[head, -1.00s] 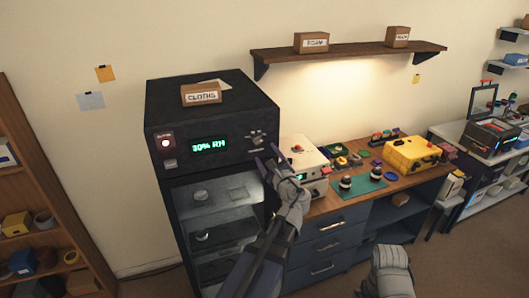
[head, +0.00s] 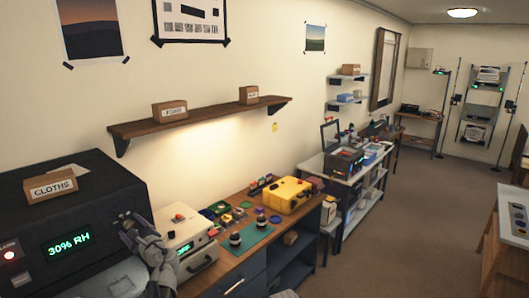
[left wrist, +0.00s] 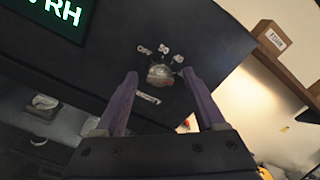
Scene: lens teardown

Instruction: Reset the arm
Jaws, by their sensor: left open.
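My left gripper (head: 132,228) is at the right end of the black dry cabinet's front panel (head: 95,240) in the head view. In the left wrist view, its two purple fingers (left wrist: 160,92) are spread apart with nothing held between them. A round silver knob (left wrist: 160,75) shows just beyond and between the fingertips, with the marks OFF and 50 above it. I cannot tell whether a finger touches the knob. The display (head: 69,245) reads 30% RH in green.
A CLOTHS box (head: 50,188) sits on the cabinet. Right of it are a white device (head: 185,235), a green mat (head: 240,246) with lens parts, and a yellow case (head: 287,196). A wooden shelf (head: 200,117) hangs above. Open floor (head: 390,235) lies to the right.

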